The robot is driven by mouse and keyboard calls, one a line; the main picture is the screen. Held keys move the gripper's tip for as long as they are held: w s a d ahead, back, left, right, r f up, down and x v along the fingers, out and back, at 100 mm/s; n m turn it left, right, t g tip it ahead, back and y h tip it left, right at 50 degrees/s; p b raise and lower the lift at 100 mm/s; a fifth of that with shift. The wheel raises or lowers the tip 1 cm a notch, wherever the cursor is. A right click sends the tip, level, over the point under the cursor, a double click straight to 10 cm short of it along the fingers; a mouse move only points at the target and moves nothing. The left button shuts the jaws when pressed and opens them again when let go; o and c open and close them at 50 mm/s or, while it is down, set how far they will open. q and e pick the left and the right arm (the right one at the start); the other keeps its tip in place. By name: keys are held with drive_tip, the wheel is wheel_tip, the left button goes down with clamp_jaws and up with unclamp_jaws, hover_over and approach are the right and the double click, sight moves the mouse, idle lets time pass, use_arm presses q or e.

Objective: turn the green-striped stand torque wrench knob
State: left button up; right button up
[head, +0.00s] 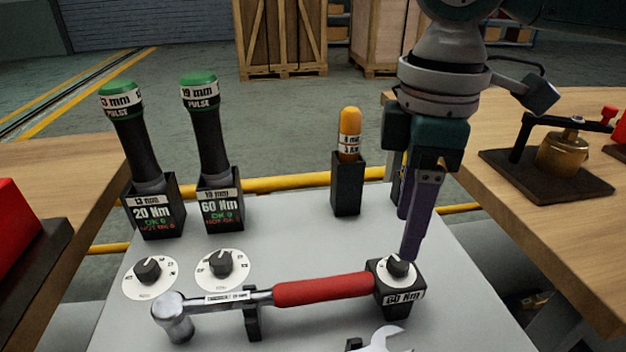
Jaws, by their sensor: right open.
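A torque wrench (325,289) with a red handle and chrome head lies across a black stand on the grey table top. At the handle's right end is a black block (400,301) labelled 60 Nm. On top of it sits a black knob (397,268) with a white pointer line, on a white dial. I cannot make out a green stripe there. My right gripper (408,237) points down just above and behind this knob, open and empty. Its nearer finger ends close to the knob; whether it touches I cannot tell. My left gripper is not in view.
Two green-capped pulse tools (207,130) stand in black holders behind two more dial knobs (221,264). An orange-capped tool (350,133) stands left of my right gripper. An open-end spanner (386,340) lies in front. A wooden bench (540,215) flanks the right.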

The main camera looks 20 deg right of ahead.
sight(398, 266)
wheel_tip(398, 266, down, 6)
drive_tip(key=shift+r+b, duration=0.15)
drive_tip(key=shift+b, duration=0.35)
drive_tip(key=shift+d, duration=0.1)
clamp_jaws()
